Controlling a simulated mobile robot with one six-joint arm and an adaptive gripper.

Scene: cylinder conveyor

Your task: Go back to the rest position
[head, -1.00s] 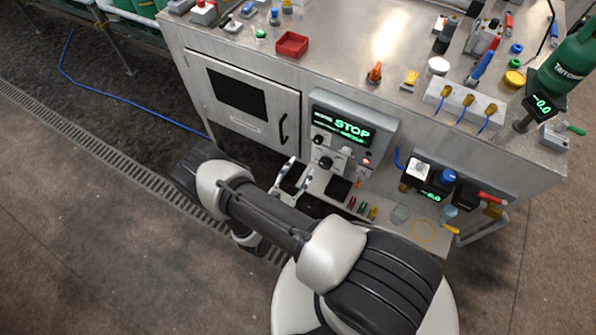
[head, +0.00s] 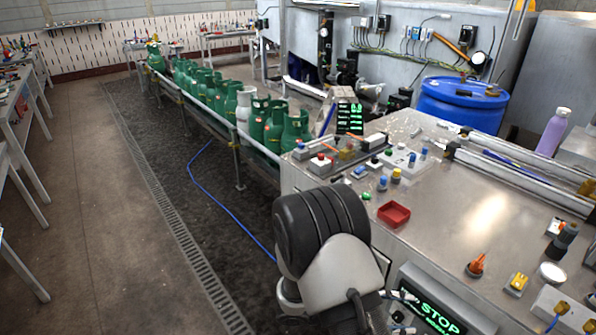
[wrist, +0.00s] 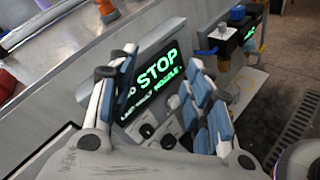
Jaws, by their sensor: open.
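My gripper (wrist: 162,60) is open and empty in the wrist view, its two blue-padded fingers spread in front of the control panel. Between and behind the fingers the panel's display (wrist: 158,70) reads STOP in green; black knobs show below it. In the head view my arm is bent at the front of the steel bench, and only parts of my gripper (head: 402,312) show past the arm, beside the STOP display (head: 438,312). Nothing is seen held.
The steel bench top (head: 455,235) carries a red tray (head: 394,214), an orange knob (head: 477,264) and small controls. Green cylinders (head: 205,88) and one whitish one (head: 244,108) line the conveyor behind. A blue hose (head: 193,170) lies on the floor.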

